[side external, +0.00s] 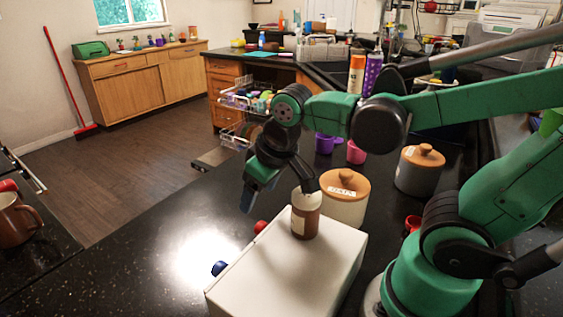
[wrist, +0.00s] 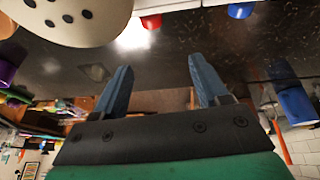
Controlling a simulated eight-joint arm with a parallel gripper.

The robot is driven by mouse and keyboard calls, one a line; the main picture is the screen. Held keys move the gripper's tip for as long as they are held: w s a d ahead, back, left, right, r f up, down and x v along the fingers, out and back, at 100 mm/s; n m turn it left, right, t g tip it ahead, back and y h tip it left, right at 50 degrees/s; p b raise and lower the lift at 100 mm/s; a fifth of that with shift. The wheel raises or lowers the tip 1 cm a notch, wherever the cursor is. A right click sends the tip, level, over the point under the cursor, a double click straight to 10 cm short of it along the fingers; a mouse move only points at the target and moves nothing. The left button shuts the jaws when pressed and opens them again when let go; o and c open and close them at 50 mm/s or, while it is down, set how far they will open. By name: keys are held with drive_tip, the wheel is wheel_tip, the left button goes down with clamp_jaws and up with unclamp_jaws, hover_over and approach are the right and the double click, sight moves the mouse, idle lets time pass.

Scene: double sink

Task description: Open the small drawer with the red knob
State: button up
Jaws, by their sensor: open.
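A white box (side external: 285,275) stands on the dark counter. A red knob (side external: 260,227) and a blue knob (side external: 219,268) stick out from its left side; the drawer fronts behind them are hidden from this angle. In the wrist view the red knob (wrist: 151,21) and the blue knob (wrist: 240,10) show at the top edge, beyond the fingertips. My gripper (side external: 247,207) hangs above the counter, left of and above the box, apart from the red knob. Its blue fingers (wrist: 160,68) are spread in the wrist view, with nothing between them.
A brown-and-white bottle (side external: 306,213) stands on the box. A cream canister with a wooden lid (side external: 345,205) is close behind it, with a grey canister (side external: 418,172) farther right. The counter left of the box is clear. A brown mug (side external: 17,222) is at far left.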

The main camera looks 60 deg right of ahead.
sight(260, 223)
drive_tip(key=f+g+h, duration=0.1)
drive_tip(key=g, duration=0.1)
drive_tip(key=w+f+g+h, duration=0.1)
drive_tip(key=f+g, duration=0.1)
drive_tip(key=shift+w+a, duration=0.15)
drive_tip(key=shift+a, duration=0.05)
drive_tip(key=shift+x, duration=2.85)
clamp_jaws()
